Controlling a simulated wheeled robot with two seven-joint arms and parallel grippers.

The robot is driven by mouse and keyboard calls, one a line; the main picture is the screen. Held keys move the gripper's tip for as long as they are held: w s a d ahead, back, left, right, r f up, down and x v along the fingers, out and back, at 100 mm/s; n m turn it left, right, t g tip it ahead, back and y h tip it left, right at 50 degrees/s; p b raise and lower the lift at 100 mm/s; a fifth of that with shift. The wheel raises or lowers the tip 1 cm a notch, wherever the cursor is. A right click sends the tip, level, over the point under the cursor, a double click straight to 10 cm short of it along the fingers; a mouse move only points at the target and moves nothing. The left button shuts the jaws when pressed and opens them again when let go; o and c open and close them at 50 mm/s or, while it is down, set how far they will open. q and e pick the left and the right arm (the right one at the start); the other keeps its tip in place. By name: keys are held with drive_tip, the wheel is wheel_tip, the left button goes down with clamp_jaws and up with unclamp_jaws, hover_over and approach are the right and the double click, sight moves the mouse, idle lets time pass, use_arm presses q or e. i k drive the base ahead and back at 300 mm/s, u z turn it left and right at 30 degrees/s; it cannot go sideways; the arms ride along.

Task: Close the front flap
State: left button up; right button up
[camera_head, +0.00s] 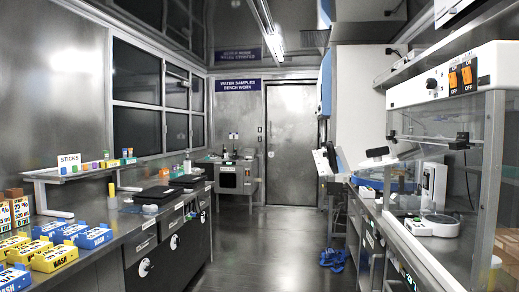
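A clear-walled cabinet (490,170) with a white top housing stands on the right bench. Its housing carries orange ON/OFF switches (462,77). A clear panel (425,125) with a black fitting (461,141) shows at its aisle side, below the housing. It looks raised, and the space under it looks open, but I cannot tell its exact angle. A white instrument with a round pan (437,222) stands below the panel. Neither of my grippers is in view.
A central aisle (285,235) runs clear to a closed door (291,143). Blue slippers (334,258) lie on the floor at right. The left bench holds yellow and blue WASH boxes (54,257), a rack shelf (75,174) and black devices (154,193).

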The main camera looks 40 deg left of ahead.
sight(348, 157)
drive_tip(key=u, duration=0.6)
drive_tip(key=i, duration=1)
